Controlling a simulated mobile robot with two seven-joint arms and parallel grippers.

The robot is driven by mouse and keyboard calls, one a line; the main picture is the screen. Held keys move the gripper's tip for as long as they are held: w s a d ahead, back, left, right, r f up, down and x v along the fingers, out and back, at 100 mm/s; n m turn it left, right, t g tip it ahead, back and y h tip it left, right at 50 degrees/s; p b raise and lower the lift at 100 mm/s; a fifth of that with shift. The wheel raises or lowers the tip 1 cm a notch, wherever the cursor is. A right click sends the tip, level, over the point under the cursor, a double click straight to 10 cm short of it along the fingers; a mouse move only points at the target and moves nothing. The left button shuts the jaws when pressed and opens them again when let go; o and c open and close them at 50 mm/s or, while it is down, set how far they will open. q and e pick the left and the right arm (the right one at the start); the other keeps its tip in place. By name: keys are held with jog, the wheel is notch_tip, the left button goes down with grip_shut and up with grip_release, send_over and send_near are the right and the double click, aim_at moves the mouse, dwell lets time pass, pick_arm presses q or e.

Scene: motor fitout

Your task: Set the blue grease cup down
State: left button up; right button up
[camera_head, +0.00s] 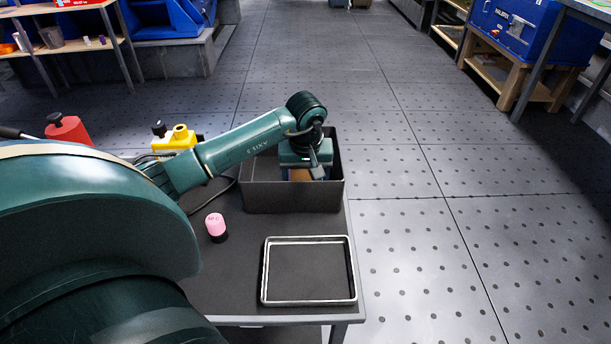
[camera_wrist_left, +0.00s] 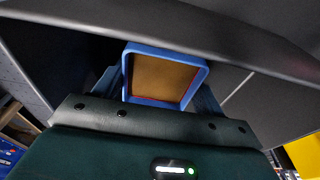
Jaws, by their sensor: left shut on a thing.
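The blue grease cup (camera_wrist_left: 164,50) is square with a blue rim and a brown inside, and it sits between the fingers of my left gripper (camera_wrist_left: 160,90) in the left wrist view. In the head view my left gripper (camera_head: 307,168) points down inside the dark open bin (camera_head: 292,198) on the table. It is shut on the cup, and only a bit of brown and blue shows below it there. The bin's front wall and my gripper hide the rest, so I cannot tell whether the cup touches the bin floor. My right gripper is not in view.
A white-rimmed tray (camera_head: 309,302) lies empty in front of the bin. A pink and black small object (camera_head: 215,226) stands left of it. A yellow box (camera_head: 178,139) and a red canister (camera_head: 68,131) are behind my arm. The table (camera_head: 237,285) has bare room beside the tray.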

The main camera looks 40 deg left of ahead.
pick_arm(q)
jog(key=o, duration=1)
jog(key=shift+c, duration=0.2)
jog(key=shift+r+p, duration=0.3)
jog(key=shift+r, duration=0.15)
notch_tip(320, 180, up, 11)
jog(key=s+d+p, duration=0.1)
jog(key=p, duration=0.1)
jog(key=shift+s, duration=0.2)
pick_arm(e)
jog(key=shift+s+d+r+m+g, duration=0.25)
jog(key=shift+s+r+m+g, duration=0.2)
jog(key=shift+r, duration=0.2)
pick_arm(q)
jog(key=shift+d+r, duration=0.1)
